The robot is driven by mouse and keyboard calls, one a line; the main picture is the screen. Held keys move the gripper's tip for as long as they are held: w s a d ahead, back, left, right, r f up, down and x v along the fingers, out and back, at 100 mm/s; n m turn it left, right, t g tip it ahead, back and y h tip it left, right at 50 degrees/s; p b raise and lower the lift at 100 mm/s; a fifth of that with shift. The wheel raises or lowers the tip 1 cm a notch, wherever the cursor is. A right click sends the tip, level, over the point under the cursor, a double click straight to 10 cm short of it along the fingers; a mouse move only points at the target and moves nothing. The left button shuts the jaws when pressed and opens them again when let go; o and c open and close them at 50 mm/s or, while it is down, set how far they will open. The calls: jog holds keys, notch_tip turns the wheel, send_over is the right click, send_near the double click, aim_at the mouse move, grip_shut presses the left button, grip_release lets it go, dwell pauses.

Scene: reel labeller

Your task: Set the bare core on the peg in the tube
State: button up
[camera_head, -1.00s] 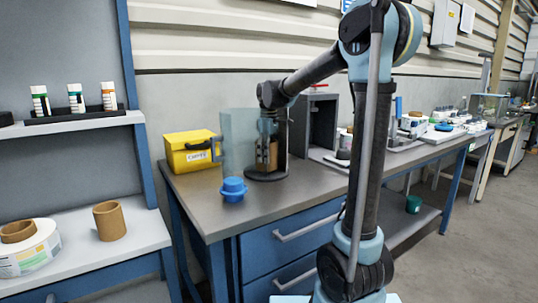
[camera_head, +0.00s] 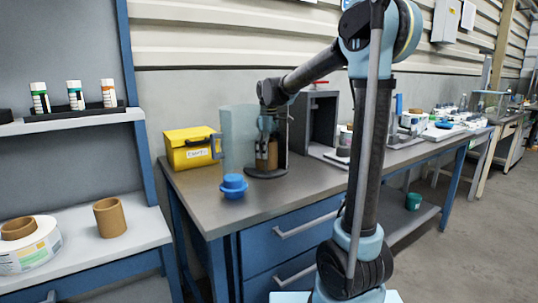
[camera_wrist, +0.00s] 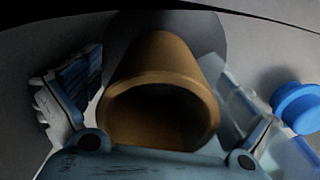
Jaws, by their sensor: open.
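A brown bare core (camera_head: 272,154) stands upright inside the tube stand, over its dark round base (camera_head: 266,173). The clear curved guard (camera_head: 236,135) of the tube stands open to the left of the core. My gripper (camera_head: 264,142) is at the tube, at the core's upper part. In the wrist view the core (camera_wrist: 165,75) lies between the two spread fingers of my gripper (camera_wrist: 160,110), with a gap visible on the left side. The core hides the peg, so I cannot see how it sits on it.
A blue knobbed object (camera_head: 233,186) stands at the bench front; it also shows in the wrist view (camera_wrist: 297,105). A yellow box (camera_head: 190,147) is left of the guard, a dark cabinet (camera_head: 321,122) right. Another brown core (camera_head: 110,217) and a label reel (camera_head: 30,248) are on the left shelf.

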notch_tip(320, 180, up, 12)
dwell(0.6)
jog(key=shift+f, duration=0.1)
